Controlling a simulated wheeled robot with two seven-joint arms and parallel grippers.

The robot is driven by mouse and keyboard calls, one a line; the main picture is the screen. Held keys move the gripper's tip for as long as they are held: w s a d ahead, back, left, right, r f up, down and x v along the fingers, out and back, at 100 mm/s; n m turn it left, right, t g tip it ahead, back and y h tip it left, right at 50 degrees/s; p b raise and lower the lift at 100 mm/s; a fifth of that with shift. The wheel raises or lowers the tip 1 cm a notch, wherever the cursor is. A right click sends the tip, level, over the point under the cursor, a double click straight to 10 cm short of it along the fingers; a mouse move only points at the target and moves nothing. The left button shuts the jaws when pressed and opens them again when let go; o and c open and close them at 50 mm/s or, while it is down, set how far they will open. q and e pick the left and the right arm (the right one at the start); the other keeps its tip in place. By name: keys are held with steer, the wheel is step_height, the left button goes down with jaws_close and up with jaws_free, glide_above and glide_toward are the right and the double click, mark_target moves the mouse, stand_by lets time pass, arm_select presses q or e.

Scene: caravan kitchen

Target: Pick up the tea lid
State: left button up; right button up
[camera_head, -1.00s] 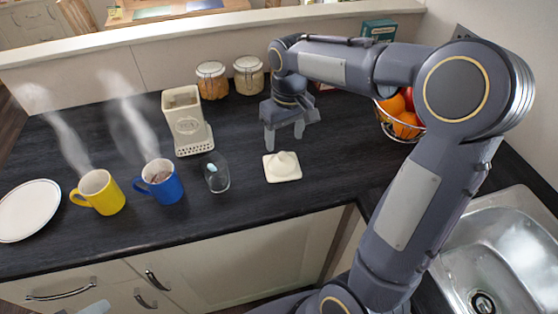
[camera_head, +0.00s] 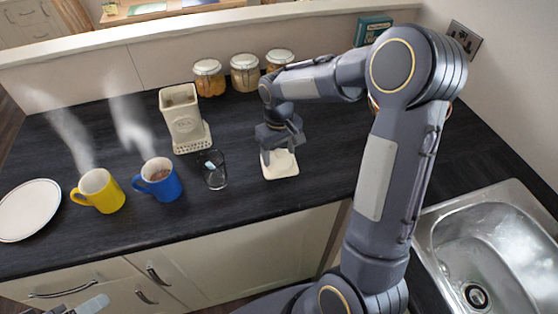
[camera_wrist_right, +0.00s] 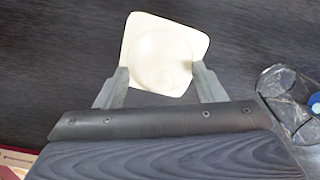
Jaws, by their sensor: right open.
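The tea lid (camera_head: 283,168) is a cream square with a raised round middle, lying on the dark counter in the head view. It also shows in the right wrist view (camera_wrist_right: 164,50). My right gripper (camera_head: 279,158) is over the lid and open. In the right wrist view its two fingers (camera_wrist_right: 158,80) stand apart at the near edge of the lid; I cannot tell whether they touch it. The open cream tea canister (camera_head: 183,122) stands upright to the left of the lid. A grey piece at the lower left edge (camera_head: 92,305) seems to be my left gripper, mostly cut off.
A clear glass (camera_head: 214,172) stands left of the lid, with a blue mug (camera_head: 160,182), a yellow mug (camera_head: 100,192) and a white plate (camera_head: 28,210) further left. Several jars (camera_head: 244,75) stand behind. The sink (camera_head: 490,240) is at the right.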

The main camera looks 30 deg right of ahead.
steer(key=c, duration=0.9)
steer(key=shift+s, duration=0.1)
steer(key=shift+c, duration=1.3)
